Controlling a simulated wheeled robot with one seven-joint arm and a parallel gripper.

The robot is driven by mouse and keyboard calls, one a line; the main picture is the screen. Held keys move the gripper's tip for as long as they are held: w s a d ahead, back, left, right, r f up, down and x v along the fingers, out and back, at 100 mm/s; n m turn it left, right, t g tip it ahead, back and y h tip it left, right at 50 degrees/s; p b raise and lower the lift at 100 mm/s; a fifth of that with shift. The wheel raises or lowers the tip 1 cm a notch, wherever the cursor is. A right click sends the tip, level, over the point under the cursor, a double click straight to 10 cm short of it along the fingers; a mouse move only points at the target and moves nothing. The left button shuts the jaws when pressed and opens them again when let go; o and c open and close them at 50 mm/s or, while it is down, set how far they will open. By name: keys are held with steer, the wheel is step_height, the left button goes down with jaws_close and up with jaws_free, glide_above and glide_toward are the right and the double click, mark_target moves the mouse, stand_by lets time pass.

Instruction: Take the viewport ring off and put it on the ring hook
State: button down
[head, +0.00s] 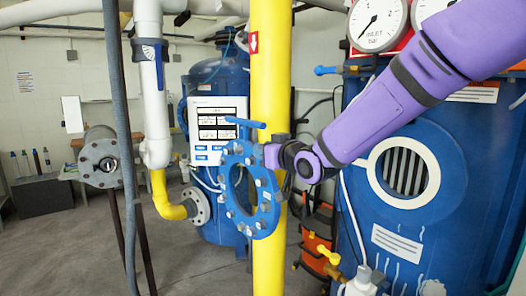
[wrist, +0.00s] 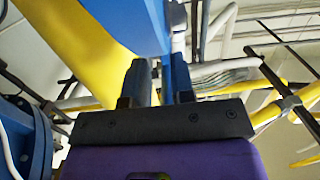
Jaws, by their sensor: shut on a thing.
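The blue viewport ring (head: 267,196), with bolts around its rim and an open middle, is in the air in front of the yellow pipe. My gripper (head: 277,155) is shut on its upper right edge. In the wrist view the two dark fingers of my gripper (wrist: 160,88) close on a blue part of the ring (wrist: 125,18). The viewport (head: 403,172) on the right blue tank shows a white rim around a dark grille, and the ring is apart from it. I cannot make out the ring hook for certain.
The yellow pipe (head: 270,70) stands upright close behind the ring. A white control panel (head: 215,128) is behind to the left. A grey flanged pipe end (head: 104,157) stands farther left. A red and black cart (head: 318,235) and a yellow-handled valve (head: 330,256) are low down.

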steer(key=shift+w+d+r, duration=0.2)
steer(key=shift+w+d, duration=0.1)
steer(key=shift+d, duration=0.15)
steer(key=c, duration=0.9)
jaws_free()
steer(key=shift+f, duration=0.3)
steer(key=s+d+m+g+h, duration=0.35)
steer(key=s+d+h, duration=0.55)
steer(key=s+d, duration=1.05)
steer(key=s+d+f+m+g, duration=0.1)
steer(key=s+d, duration=0.1)
steer(key=s, duration=0.3)
steer(key=s+d+m+g, duration=0.1)
steer(key=s+d+g, duration=0.1)
steer(key=s, duration=0.4)
steer(key=s+d+f+m+g, duration=0.1)
steer(key=s+d+g, duration=0.1)
steer(key=s, duration=0.4)
steer(key=shift+d+f+h, duration=0.15)
steer(key=shift+f+h, duration=0.15)
